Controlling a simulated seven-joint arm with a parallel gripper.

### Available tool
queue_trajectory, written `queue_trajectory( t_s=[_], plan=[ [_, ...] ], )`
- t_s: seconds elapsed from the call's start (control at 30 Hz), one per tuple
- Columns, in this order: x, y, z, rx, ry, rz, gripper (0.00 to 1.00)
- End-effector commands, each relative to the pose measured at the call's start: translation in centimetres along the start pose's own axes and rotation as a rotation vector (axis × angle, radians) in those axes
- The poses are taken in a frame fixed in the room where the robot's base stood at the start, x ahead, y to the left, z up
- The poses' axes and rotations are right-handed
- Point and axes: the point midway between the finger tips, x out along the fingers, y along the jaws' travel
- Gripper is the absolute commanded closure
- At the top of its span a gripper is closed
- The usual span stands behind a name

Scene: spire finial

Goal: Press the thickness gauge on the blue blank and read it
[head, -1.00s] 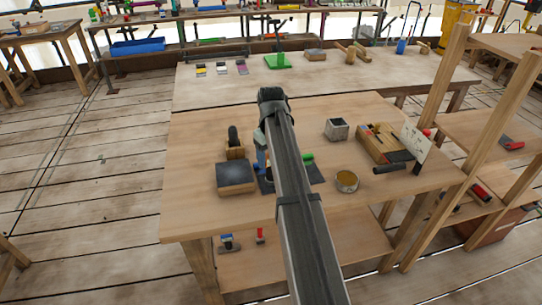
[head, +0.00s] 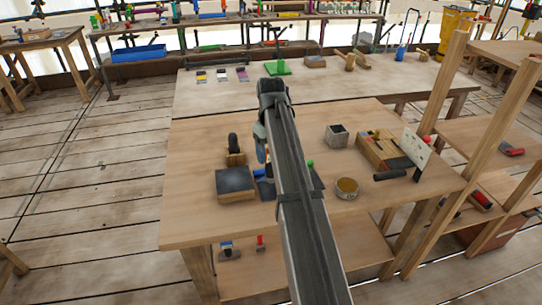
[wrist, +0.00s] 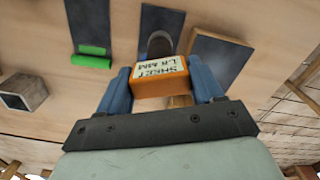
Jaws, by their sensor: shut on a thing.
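My gripper (wrist: 162,88) has blue fingers shut on an orange block with a white printed label, the thickness gauge (wrist: 160,75). In the wrist view, a dark rounded piece (wrist: 160,44) shows just past the gauge; I cannot tell if it is part of it. A dark mat (wrist: 161,18) lies beyond. In the head view, my arm hides the gauge, and a finger shows at its left side. A small blue patch (head: 268,172), possibly the blue blank, shows beside the arm. I cannot tell whether the gauge touches it.
A wooden block with a dark top (head: 236,183) stands left of my gripper, near a wooden stand with a black wheel-like part (head: 234,143). A green piece (wrist: 91,50) lies on another mat.

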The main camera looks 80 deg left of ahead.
Motion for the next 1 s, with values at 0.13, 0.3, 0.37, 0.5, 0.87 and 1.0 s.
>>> queue_trajectory(
  t_s=[0.13,0.3,0.37,0.5,0.87,1.0],
  plan=[
    [-0.30,0.00,0.01,0.000,0.000,0.000,0.70],
    [-0.26,-0.01,0.02,0.000,0.000,0.000,0.70],
    [-0.26,-0.01,0.01,0.000,0.000,0.000,0.70],
    [-0.26,-0.01,0.01,0.000,0.000,0.000,0.70],
    [-0.05,-0.01,0.01,0.000,0.000,0.000,0.70],
    [0.38,-0.01,0.02,0.000,0.000,0.000,0.70]
  ],
)
